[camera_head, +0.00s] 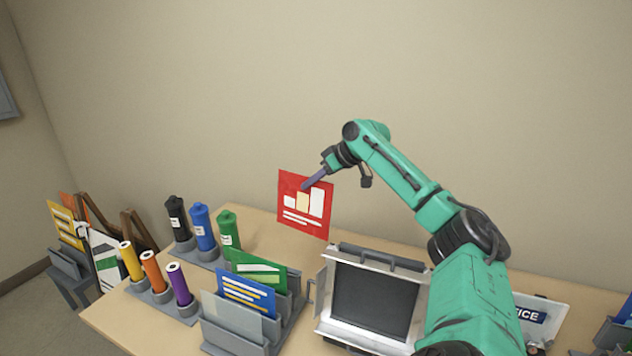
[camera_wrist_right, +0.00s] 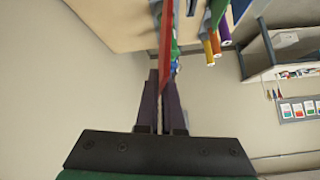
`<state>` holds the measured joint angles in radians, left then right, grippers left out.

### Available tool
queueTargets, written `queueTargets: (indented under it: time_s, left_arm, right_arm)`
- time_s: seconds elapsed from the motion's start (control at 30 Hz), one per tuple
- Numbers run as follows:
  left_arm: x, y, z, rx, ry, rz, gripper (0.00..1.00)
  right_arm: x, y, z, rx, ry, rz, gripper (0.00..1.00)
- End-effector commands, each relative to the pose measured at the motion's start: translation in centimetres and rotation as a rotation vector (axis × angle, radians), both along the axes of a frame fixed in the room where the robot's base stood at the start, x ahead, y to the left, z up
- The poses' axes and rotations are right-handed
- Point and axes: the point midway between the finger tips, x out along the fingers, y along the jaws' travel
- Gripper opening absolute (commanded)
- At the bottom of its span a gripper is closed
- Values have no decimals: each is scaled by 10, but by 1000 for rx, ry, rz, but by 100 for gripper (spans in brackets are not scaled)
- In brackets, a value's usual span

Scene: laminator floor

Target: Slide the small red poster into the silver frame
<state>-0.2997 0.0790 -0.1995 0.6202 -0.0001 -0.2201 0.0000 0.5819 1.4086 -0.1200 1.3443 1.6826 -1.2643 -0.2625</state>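The small red poster (camera_head: 288,184) with a white bar pattern hangs upright in the air above the back of the table. My right gripper (camera_head: 310,182) is shut on it near its upper part. In the right wrist view the poster (camera_wrist_right: 166,38) shows edge-on between the two dark fingers (camera_wrist_right: 161,95). The silver frame (camera_head: 325,322) stands tilted on the table, below and to the right of the poster, with a dark panel inside; the poster is apart from it. My right arm covers part of the frame's right side. My left gripper is not in view.
A grey rack (camera_head: 228,333) with green, blue and grey cards stands left of the frame. Black, blue and green bottles (camera_head: 203,228) and yellow, orange and purple rolls (camera_head: 153,272) stand further left. An office sign (camera_head: 535,315) lies at right.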

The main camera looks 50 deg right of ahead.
Motion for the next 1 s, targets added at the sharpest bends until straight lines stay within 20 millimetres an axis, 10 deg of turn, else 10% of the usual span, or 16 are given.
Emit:
queueTargets:
  time_s: [0.57,1.0]
  left_arm:
    - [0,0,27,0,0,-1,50]
    - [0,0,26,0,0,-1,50]
  right_arm:
    - [53,77,101,22,1,165,0]
    - [7,63,104,19,4,162,0]
